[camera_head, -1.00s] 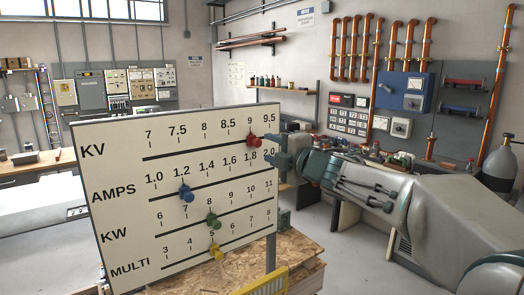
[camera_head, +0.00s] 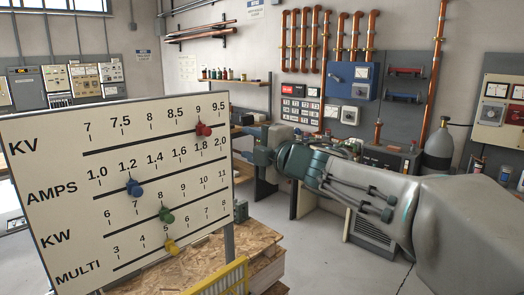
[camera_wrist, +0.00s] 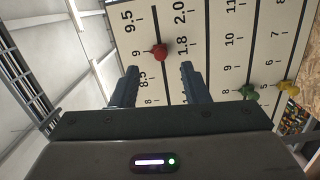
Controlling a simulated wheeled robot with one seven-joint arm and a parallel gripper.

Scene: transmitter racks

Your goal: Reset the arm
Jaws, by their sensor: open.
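My gripper (camera_wrist: 158,88) is open in the wrist view, with its two dark fingers apart and nothing between them. The slider board (camera_head: 60,118) stands at the left in the head view, with scales KV, AMPS, KW and MULTI. A red knob (camera_head: 204,130) sits near 9 on KV; it also shows just beyond the fingertips in the wrist view (camera_wrist: 159,51). A blue knob (camera_head: 134,187) is near 1.2 on AMPS, a green knob (camera_head: 166,215) near 8 on KW, and a yellow knob (camera_head: 172,247) near 5 on MULTI. In the head view my gripper (camera_head: 240,135) is right of the board, apart from the red knob.
A wooden pallet or crate (camera_head: 205,262) and a yellow grate (camera_head: 222,280) lie below the board. A gas cylinder (camera_head: 437,150) and a workbench with equipment (camera_head: 390,158) stand behind my arm. Open floor (camera_head: 320,262) shows at the front middle.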

